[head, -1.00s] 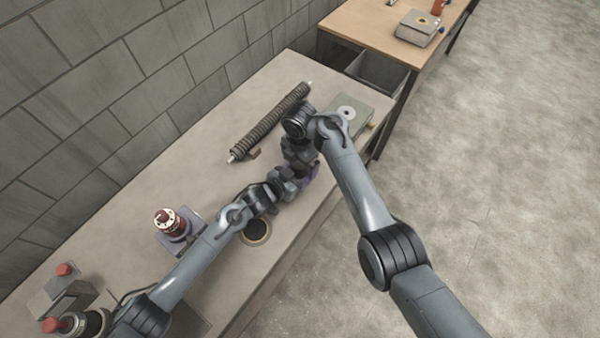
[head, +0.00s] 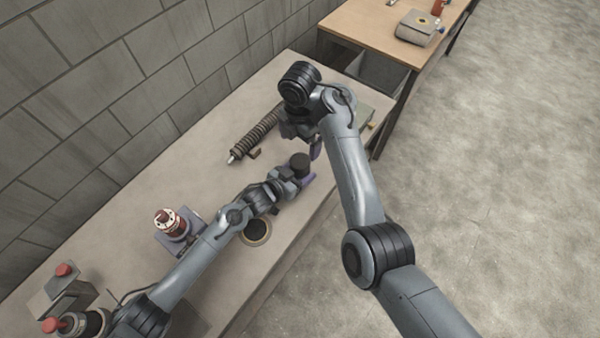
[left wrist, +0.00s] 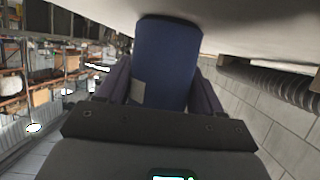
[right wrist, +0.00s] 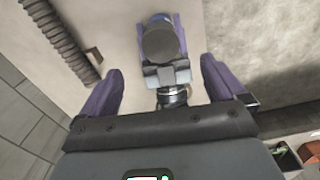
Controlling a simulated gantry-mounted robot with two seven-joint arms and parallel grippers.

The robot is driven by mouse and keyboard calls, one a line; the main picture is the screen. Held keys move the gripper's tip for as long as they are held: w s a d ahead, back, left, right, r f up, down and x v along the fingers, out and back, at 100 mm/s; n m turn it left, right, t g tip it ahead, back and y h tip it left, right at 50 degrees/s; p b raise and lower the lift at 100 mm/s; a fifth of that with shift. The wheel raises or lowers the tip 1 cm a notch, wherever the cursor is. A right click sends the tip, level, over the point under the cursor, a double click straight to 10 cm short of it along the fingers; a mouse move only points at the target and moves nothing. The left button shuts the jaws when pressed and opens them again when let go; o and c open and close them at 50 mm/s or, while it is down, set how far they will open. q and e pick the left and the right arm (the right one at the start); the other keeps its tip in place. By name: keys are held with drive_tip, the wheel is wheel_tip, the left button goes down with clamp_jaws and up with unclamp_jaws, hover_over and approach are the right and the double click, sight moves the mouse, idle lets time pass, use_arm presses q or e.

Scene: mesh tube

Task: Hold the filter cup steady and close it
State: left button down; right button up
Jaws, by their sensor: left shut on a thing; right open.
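The filter cup (left wrist: 167,62) is a blue cylinder in the left wrist view, between the purple fingers of my left gripper (left wrist: 163,82), which is shut on it. In the head view, its dark round top (head: 300,160) shows above my left gripper (head: 297,180). The right wrist view also shows this dark top (right wrist: 160,43), with the left gripper around the cup. I cannot tell how tightly the top sits. My right gripper (right wrist: 161,78) is open and empty, apart from the cup; in the head view (head: 314,146) it is above and right of the cup.
A ribbed mesh tube (head: 252,137) lies on the bench (head: 190,180) behind the cup. A wooden table (head: 375,35) stands beyond the bench.

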drive_tip(key=shift+r, duration=0.7)
use_arm(q)
drive_tip(key=shift+c, duration=0.4)
unclamp_jaws()
drive_tip(key=shift+s+a+r, duration=0.25)
drive_tip(key=shift+s+a, duration=0.1)
drive_tip(key=p+v, duration=0.2)
drive_tip(key=v, duration=0.7)
drive_tip(key=shift+s+a+r, duration=0.15)
drive_tip(key=shift+s+a, duration=0.05)
drive_tip(key=shift+s, duration=0.1)
use_arm(e)
wheel_tip(320, 180, up, 2)
